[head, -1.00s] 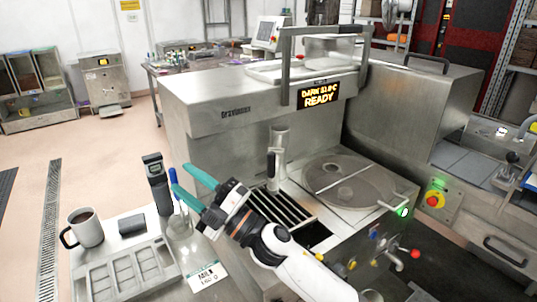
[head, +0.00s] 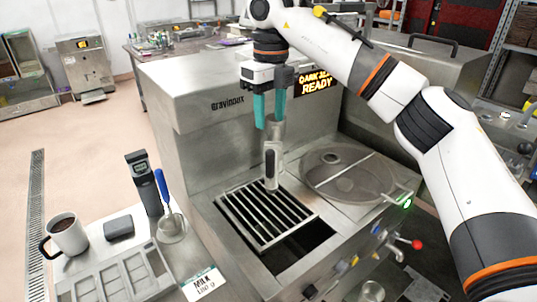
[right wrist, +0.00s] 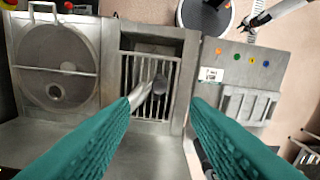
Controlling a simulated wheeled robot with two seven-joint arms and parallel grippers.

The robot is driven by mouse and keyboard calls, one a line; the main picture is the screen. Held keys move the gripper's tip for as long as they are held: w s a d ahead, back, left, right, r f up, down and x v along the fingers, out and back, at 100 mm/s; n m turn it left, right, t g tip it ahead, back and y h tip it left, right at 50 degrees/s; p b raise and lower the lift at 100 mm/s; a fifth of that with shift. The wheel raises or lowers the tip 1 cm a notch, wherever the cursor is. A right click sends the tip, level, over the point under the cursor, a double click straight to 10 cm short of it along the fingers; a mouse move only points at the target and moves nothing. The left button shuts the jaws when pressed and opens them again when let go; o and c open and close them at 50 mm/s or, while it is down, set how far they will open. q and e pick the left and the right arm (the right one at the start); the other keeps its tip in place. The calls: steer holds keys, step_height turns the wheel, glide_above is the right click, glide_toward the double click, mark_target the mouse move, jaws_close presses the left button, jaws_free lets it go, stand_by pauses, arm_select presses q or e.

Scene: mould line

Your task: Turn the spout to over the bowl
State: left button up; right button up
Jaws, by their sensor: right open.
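The spout (head: 273,160) is a metal tube with a dark grip at the front of the machine. It points down over the slatted grate (head: 238,228). The round bowl (head: 330,185), with a bar across its top, is set in the deck to the right of the spout. My right gripper (head: 268,124) is open, pointing down just above the spout, teal fingers apart. In the right wrist view, the spout (right wrist: 140,92) lies beyond and between the fingers, apparently untouched. A dark claw, seemingly my left gripper (right wrist: 256,20), shows at the top right there, too small to read.
The machine body (head: 215,125) stands close behind the spout. A lever with a red knob (head: 417,244) is at the front right. A mug (head: 67,238), a milk card (head: 204,284) and a mould tray (head: 120,275) are at the left.

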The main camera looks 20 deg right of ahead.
mark_target(271, 173)
steer(key=shift+d+f, duration=0.15)
steer(key=shift+d, duration=0.05)
step_height(271, 173, down, 12)
steer(key=p, duration=0.3)
steer(key=shift+a+r, duration=0.15)
steer(key=shift+r, duration=0.1)
steer(key=shift+s, duration=0.1)
steer(key=shift+c, duration=0.4)
jaws_close()
